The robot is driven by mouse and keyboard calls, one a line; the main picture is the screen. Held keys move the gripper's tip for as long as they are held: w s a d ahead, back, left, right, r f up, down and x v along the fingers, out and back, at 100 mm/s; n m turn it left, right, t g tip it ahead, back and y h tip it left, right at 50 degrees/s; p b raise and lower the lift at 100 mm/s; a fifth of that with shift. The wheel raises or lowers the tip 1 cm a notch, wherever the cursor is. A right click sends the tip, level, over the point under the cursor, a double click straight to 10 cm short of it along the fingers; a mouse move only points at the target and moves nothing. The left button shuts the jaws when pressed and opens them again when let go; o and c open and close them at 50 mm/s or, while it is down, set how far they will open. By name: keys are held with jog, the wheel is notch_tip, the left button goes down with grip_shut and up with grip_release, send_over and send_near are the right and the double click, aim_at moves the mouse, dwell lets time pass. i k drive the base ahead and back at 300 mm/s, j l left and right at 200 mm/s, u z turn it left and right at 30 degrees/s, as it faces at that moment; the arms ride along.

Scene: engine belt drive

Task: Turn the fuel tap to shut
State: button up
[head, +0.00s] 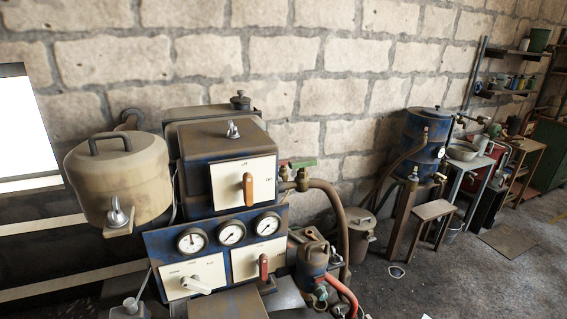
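A blue and brown engine unit (197,150) stands at the left against the wall. Its upper white plate (228,180) carries an orange-brown handle (248,190), which points up and down. A red handle (263,267) sits upright on the lower right plate (243,262). A pale handle (195,285) on the lower left plate (181,270) slants down to the right. A green lever (303,163) lies roughly level above a brass fitting at the unit's right side. The plate lettering is too small to read, so I cannot tell which is the fuel tap. My gripper is not in view.
Three round gauges (231,232) sit between the plates. A rounded tank (118,180) juts out at left. Pipes (342,225) and a small pump (312,258) crowd the right side. A blue drum (425,142), a stool (434,212) and benches stand farther right. The floor (450,275) at right is mostly clear.

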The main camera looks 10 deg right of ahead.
aim_at(282, 163)
jog(key=i+l+z, duration=0.25)
jog(key=l+z, duration=0.2)
jog(key=i+l+z, duration=0.3)
jog(key=z, duration=0.15)
jog(key=i+l+z, duration=0.7)
jog(key=i+z, duration=0.65)
jog(key=i+u, duration=0.2)
jog(key=i, duration=0.5)
jog(key=i+l+u, duration=0.25)
jog(key=i, duration=0.45)
jog(key=i+j+u, duration=0.2)
jog(key=u, duration=0.3)
jog(key=i+u, duration=0.5)
jog(key=i+l+u, duration=0.1)
jog(key=i+u, duration=0.15)
jog(key=u, duration=0.25)
jog(key=i+l+u, duration=0.2)
jog(key=u, duration=0.25)
jog(key=i+j+u, duration=0.25)
jog(key=u, duration=0.2)
jog(key=i+j+u, duration=0.15)
jog(key=i+u, duration=0.15)
jog(key=u, duration=0.15)
jog(key=i+u, duration=0.3)
jog(key=u, duration=0.2)
jog(key=i+u, duration=0.3)
jog(key=u, duration=0.15)
jog(key=l, duration=0.1)
